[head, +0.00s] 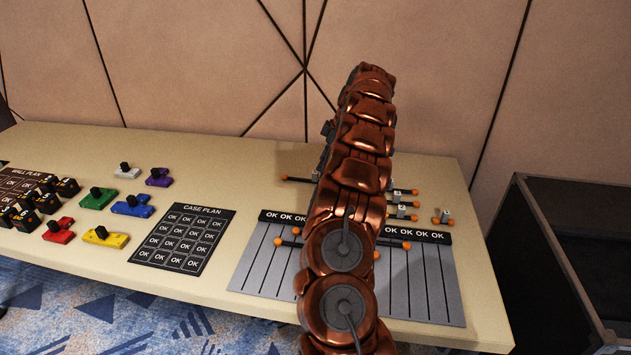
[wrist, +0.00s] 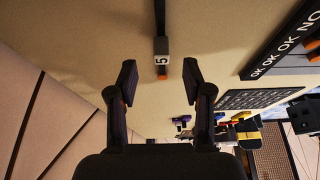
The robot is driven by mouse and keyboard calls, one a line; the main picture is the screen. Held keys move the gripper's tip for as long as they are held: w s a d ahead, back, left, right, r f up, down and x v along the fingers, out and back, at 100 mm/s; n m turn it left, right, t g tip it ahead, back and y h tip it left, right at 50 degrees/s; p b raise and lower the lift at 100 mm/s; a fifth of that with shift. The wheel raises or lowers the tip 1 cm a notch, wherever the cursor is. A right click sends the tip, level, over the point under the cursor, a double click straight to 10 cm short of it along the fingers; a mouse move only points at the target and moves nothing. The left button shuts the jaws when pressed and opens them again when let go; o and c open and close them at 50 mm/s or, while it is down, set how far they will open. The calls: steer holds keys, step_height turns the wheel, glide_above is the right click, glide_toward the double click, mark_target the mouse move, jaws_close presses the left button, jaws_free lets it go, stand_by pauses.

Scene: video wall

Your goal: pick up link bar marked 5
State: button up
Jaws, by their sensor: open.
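The link bar marked 5 (wrist: 162,43) shows in the wrist view as a thin dark bar with a white tag and an orange tip. It lies on the tan tabletop. My gripper (wrist: 160,78) is open and empty, with the bar's orange tip between the lines of its two fingers. I cannot tell how far above the table the fingers are. In the head view my copper arm covers the gripper and much of the bars. A dark bar with an orange left end (head: 298,179) sticks out left of the arm; it is likely the same bar.
Several other tagged link bars (head: 402,208) lie right of my arm. A grey lined sheet (head: 262,262) with an OK strip lies in front. The case plan sheet (head: 182,238) and coloured blocks are to the left. The wall is behind; a dark open case (head: 560,200) stands at right.

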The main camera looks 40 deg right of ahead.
mark_target(317, 172)
steer(key=shift+a+p+x, duration=0.1)
steer(key=shift+p+x, duration=0.1)
steer(key=shift+x, duration=1.4)
steer(key=shift+a+p+x, duration=0.15)
steer(key=shift+x, duration=1.45)
steer(key=shift+w+r, duration=0.1)
jaws_close()
